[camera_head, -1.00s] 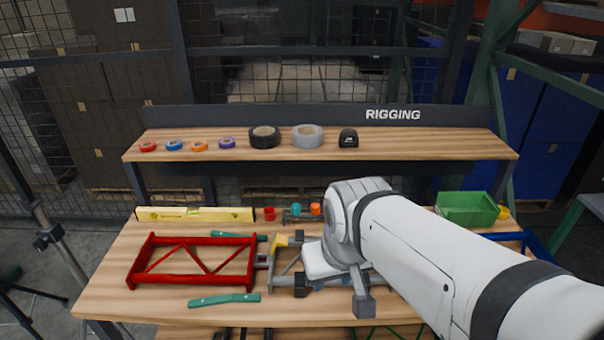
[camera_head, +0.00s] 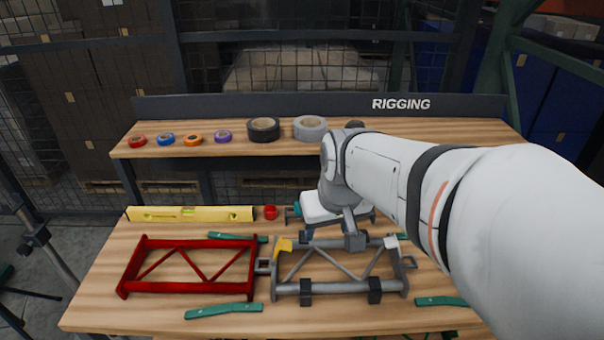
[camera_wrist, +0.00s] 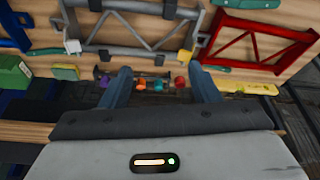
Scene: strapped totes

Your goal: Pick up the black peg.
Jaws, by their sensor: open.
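My gripper (camera_head: 332,225) is open and empty above the back of the bench, near a small rack (camera_head: 290,214). In the wrist view the two fingers of my gripper (camera_wrist: 160,72) stand wide apart. Between them show a small orange piece (camera_wrist: 142,86), a teal piece (camera_wrist: 158,86) and a red piece (camera_wrist: 180,82).
A grey truss frame (camera_head: 340,287) with dark clamps lies in front of my gripper, beside a red truss frame (camera_head: 190,288). A shelf (camera_head: 290,148) with tape rolls stands behind.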

